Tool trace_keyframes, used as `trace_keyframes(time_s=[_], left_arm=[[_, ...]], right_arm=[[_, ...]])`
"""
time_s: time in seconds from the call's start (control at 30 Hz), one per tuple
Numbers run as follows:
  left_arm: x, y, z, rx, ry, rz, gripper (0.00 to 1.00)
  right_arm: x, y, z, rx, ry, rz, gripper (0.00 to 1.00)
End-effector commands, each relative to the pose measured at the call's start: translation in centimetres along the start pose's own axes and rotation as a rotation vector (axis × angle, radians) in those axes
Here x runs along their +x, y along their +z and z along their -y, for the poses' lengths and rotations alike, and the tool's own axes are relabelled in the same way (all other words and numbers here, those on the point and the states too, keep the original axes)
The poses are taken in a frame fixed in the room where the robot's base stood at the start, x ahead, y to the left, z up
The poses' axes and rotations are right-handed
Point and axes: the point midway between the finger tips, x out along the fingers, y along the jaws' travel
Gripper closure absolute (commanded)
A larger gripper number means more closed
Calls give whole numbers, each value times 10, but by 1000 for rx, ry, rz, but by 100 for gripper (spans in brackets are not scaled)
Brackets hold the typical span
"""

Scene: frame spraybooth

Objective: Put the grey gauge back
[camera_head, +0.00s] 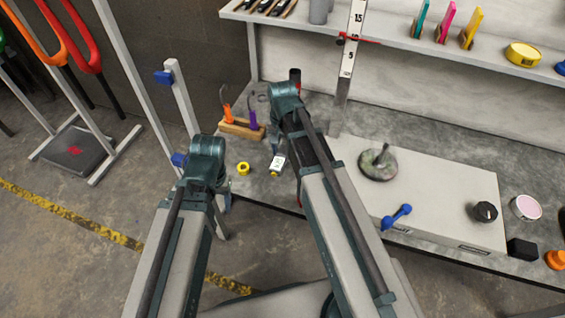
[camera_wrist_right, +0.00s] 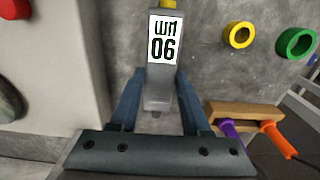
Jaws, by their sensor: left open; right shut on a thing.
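The grey gauge (camera_wrist_right: 160,88) has a white label with "06" and a yellow end. It is between the fingers of my right gripper (camera_wrist_right: 158,80), which is shut on it. In the head view the gauge (camera_head: 278,162) hangs above the bench's front left part, label visible, yellow end towards the front. My left gripper (camera_head: 218,190) is low at the left, in front of the bench, mostly hidden behind its own wrist; it holds nothing that I can see.
A wooden rack (camera_head: 240,129) with orange and purple tools stands left of the gauge.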

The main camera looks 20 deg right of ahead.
Motion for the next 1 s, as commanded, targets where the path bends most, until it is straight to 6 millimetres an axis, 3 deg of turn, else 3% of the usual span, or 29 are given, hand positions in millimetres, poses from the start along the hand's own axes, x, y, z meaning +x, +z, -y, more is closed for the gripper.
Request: trace_keyframes(time_s=[0.57, 1.0], left_arm=[[8, 0, -1, 0, 0, 0, 38], [42, -2, -4, 0, -1, 0, 38]], right_arm=[[8, -1, 0, 0, 0, 0, 100], [43, -1, 0, 0, 0, 0, 100]])
